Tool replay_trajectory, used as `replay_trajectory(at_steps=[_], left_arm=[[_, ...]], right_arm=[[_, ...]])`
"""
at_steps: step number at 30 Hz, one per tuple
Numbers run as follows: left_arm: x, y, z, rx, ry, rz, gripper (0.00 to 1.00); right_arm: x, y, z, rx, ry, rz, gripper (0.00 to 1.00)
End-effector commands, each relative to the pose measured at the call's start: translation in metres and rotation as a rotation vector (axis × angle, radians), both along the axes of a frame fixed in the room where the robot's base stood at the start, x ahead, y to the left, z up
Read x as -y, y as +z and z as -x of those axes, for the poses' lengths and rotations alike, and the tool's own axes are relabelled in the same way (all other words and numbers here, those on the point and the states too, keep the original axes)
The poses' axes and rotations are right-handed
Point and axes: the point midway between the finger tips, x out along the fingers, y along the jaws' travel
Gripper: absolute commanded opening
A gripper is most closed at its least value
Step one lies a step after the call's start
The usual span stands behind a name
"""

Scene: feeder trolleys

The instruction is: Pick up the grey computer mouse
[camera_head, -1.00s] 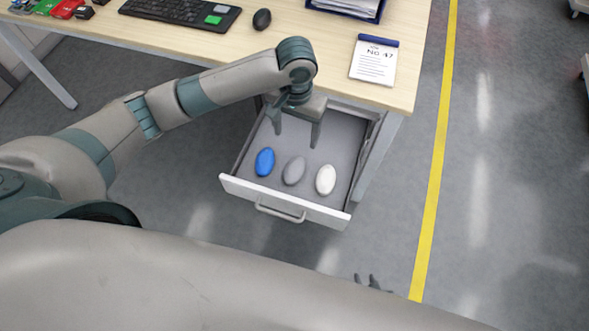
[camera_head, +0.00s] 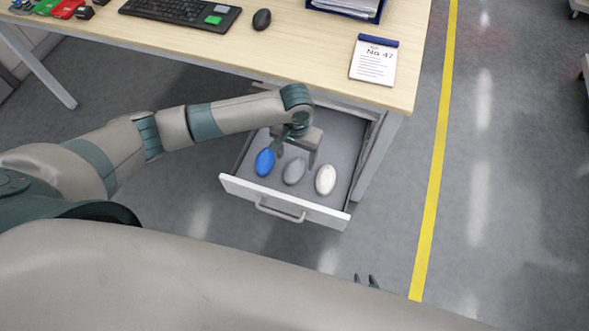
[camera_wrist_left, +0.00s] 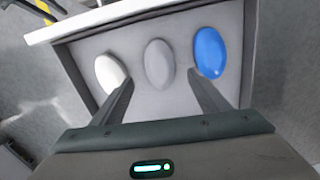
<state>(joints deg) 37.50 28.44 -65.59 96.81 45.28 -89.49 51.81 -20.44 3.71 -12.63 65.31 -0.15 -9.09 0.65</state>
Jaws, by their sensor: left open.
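The grey computer mouse (camera_head: 294,172) lies in the open drawer (camera_head: 283,200), between a blue mouse (camera_head: 265,162) on its left and a white mouse (camera_head: 325,180) on its right. My left gripper (camera_head: 297,160) is open and empty, low over the drawer just behind the grey mouse. In the left wrist view the grey mouse (camera_wrist_left: 159,63) shows ahead of and between the spread fingers (camera_wrist_left: 160,88), with the white mouse (camera_wrist_left: 112,72) and blue mouse (camera_wrist_left: 209,52) to either side. My right gripper's fingertips (camera_head: 367,281) show at the bottom, beyond my arm; their opening is unclear.
The desk (camera_head: 300,65) stands above and behind the drawer, its front edge close to my left arm. A black mouse (camera_head: 262,19), a keyboard (camera_head: 180,11) and a notepad (camera_head: 374,62) lie on it. Clear floor lies to the right.

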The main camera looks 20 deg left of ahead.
Motion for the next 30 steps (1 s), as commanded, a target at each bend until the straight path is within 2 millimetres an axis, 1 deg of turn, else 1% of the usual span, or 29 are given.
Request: replay_trajectory(at_steps=[10, 13, 17, 24, 27, 30], left_arm=[[0.000, -0.002, 0.000, 0.000, 0.000, 0.000, 0.69], [0.000, -0.005, 0.001, -0.001, 0.001, -0.001, 0.69], [-0.001, -0.016, 0.004, -0.002, 0.001, -0.001, 0.69], [-0.001, -0.045, 0.007, -0.001, 0.001, -0.001, 0.69], [-0.002, -0.052, 0.007, 0.000, 0.002, -0.001, 0.69], [-0.002, -0.053, 0.007, 0.000, 0.001, -0.001, 0.69]], right_arm=[[-0.001, 0.001, -0.002, 0.005, 0.000, -0.002, 0.31], [-0.002, 0.003, -0.003, 0.009, 0.000, -0.003, 0.31], [-0.003, 0.007, -0.007, 0.024, 0.001, -0.007, 0.31], [-0.006, 0.008, -0.009, 0.041, 0.004, -0.013, 0.31], [-0.007, 0.008, -0.010, 0.042, 0.003, -0.014, 0.31], [-0.007, 0.008, -0.011, 0.043, 0.003, -0.014, 0.31]])
